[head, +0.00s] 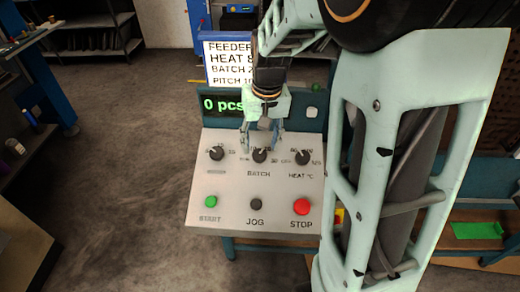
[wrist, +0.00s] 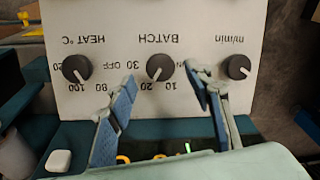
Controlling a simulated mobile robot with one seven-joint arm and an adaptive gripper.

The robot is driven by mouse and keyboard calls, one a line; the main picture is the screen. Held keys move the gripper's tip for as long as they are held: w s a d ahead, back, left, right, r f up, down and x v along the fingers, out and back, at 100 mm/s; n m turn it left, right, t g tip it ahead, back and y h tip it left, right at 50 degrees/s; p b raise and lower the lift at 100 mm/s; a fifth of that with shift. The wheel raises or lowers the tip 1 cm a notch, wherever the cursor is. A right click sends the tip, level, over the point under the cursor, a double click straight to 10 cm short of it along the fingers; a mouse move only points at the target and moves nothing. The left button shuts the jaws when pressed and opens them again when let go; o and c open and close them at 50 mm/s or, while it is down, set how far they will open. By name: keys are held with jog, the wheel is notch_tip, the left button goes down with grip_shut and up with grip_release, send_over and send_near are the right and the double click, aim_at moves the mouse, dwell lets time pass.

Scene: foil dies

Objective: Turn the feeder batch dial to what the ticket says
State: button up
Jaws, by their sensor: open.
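The BATCH dial (head: 259,156) is a black knob in the middle of the panel's dial row. In the wrist view the dial (wrist: 161,67) appears upside down, with 10, 20 and 30 printed round it. Its pale mark seems to point toward 20, but it is small. My gripper (head: 263,142) is open above the dial; in the wrist view its blue-grey fingers (wrist: 163,90) stand apart on either side, not gripping it. The white ticket (head: 228,62) reads FEEDER, HEAT, BATCH and PITCH. BATCH starts with a 2; my arm hides the line ends.
The HEAT dial (head: 303,157) and the m/min dial (head: 216,153) flank the BATCH dial closely. Below are a green START button (head: 211,201), dark JOG button (head: 256,204) and red STOP button (head: 301,206). A display (head: 223,105) reads 0 pcs.

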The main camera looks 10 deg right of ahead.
aim_at(263, 160)
notch_tip(263, 160, up, 8)
jog(key=s, duration=0.1)
jog(key=shift+d, duration=0.15)
